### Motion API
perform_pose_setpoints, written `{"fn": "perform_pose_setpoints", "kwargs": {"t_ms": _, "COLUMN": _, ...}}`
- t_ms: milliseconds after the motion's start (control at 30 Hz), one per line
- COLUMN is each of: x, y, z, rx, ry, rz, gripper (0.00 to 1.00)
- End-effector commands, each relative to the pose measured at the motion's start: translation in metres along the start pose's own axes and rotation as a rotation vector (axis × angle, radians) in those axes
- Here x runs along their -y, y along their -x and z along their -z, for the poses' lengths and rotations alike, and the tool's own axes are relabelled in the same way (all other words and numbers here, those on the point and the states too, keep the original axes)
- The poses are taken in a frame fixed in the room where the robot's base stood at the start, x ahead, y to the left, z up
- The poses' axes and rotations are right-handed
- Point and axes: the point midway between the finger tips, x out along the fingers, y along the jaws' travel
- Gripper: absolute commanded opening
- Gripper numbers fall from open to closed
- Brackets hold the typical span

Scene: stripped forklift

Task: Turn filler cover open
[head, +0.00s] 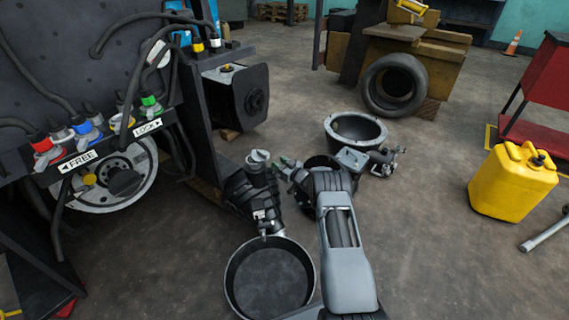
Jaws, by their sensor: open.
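A grey round cap (258,157), which looks like the filler cover, sits on top of a dark upright part left of the picture's middle. It looks seated, but I cannot tell how far it is turned. My gripper (284,163) is just right of the cap, with its greenish fingertips pointing left toward it. The jaws are open and hold nothing. A small gap seems to lie between fingertips and cap, though contact is hard to judge. My arm hides part of the floor behind and below the gripper.
A round black pan (270,280) lies on the floor in front. A dark box-shaped tank (235,94) and a panel of hoses with coloured fittings (100,128) stand left. A grey bowl-shaped housing (356,128) lies behind my arm. A yellow canister (512,182) stands right, with open floor between.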

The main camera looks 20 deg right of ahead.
Motion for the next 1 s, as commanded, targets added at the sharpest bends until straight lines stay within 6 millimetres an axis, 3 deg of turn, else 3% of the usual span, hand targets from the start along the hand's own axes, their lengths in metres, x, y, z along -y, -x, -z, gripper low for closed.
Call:
{"fn": "perform_pose_setpoints", "kwargs": {"t_ms": 233, "x": 0.000, "y": 0.023, "z": 0.001, "rx": 0.000, "ry": 0.001, "rz": 0.000, "gripper": 0.43}}
{"fn": "perform_pose_setpoints", "kwargs": {"t_ms": 633, "x": 0.000, "y": 0.027, "z": 0.000, "rx": -0.001, "ry": 0.001, "rz": 0.001, "gripper": 0.43}}
{"fn": "perform_pose_setpoints", "kwargs": {"t_ms": 833, "x": -0.002, "y": 0.023, "z": 0.013, "rx": 0.019, "ry": 0.012, "rz": -0.026, "gripper": 0.23}}
{"fn": "perform_pose_setpoints", "kwargs": {"t_ms": 1000, "x": -0.007, "y": 0.015, "z": 0.057, "rx": 0.108, "ry": 0.045, "rz": -0.132, "gripper": 0.07}}
